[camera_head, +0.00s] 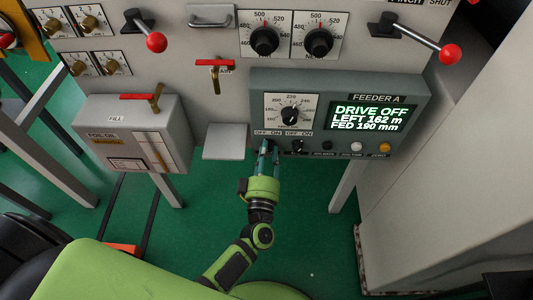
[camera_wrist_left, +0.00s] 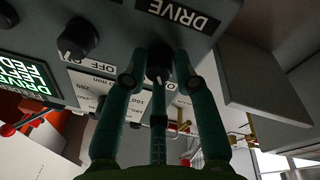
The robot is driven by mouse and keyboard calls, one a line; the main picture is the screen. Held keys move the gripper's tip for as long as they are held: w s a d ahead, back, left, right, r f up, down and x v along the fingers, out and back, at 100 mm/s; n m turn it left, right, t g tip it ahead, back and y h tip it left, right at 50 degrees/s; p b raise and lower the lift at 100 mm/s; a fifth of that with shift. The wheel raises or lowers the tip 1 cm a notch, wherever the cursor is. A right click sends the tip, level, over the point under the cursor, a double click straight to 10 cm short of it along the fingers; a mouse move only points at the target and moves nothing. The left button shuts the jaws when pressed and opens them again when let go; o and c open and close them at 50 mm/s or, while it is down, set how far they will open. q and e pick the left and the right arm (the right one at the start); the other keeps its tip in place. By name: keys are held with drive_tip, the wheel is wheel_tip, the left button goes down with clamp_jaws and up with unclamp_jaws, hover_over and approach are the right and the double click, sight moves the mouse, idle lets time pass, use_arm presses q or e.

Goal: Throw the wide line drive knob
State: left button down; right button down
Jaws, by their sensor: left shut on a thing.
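In the head view my left gripper (camera_head: 267,152) reaches up to the panel's lower left edge and mostly hides this knob. A second dark knob (camera_head: 297,146) with OFF and ON marks is just to the right; it also shows in the left wrist view (camera_wrist_left: 78,38). The display (camera_head: 372,117) reads DRIVE OFF.
A small grey shelf (camera_head: 225,141) juts out to the left, beside a foil box (camera_head: 131,133). Red-handled levers (camera_head: 215,63) and more dials (camera_head: 264,40) are higher up. Green floor is open below.

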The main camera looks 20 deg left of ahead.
use_arm(q)
drive_tip(key=shift+d+f, duration=0.15)
drive_tip(key=shift+f, duration=0.05)
drive_tip(key=c, duration=1)
unclamp_jaws()
drive_tip(key=shift+o, duration=0.2)
drive_tip(key=shift+r, duration=0.1)
drive_tip(key=v, duration=1.2)
